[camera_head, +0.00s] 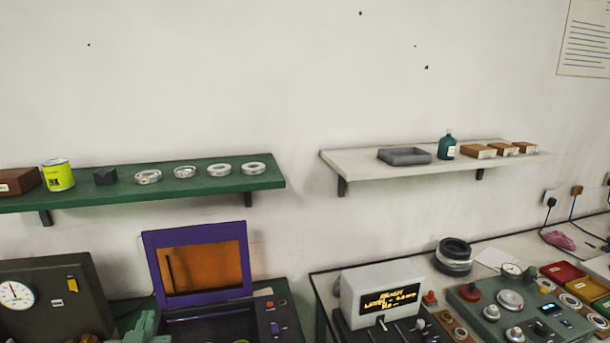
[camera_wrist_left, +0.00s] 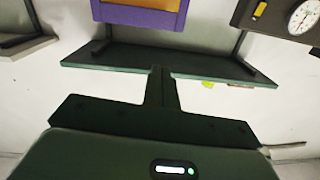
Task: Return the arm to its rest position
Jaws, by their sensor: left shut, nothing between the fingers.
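My left gripper (camera_wrist_left: 162,72) shows in the left wrist view. Its two dark fingers are together, with nothing seen between them. Its broad dark green body (camera_wrist_left: 160,150) fills the bottom of that view, with a small lit display. The wrist view looks upside down compared with the head view. The green shelf (camera_wrist_left: 100,58) lies behind the fingertips there. My right gripper is in neither view.
The green wall shelf (camera_head: 222,184) carries several metal rings, a dark block and a yellow-green can (camera_head: 57,175). A pale shelf (camera_head: 352,164) holds a grey tray (camera_head: 404,156). Below stand an open purple box (camera_head: 196,236), a gauge box (camera_head: 45,295) and a control panel (camera_head: 470,308).

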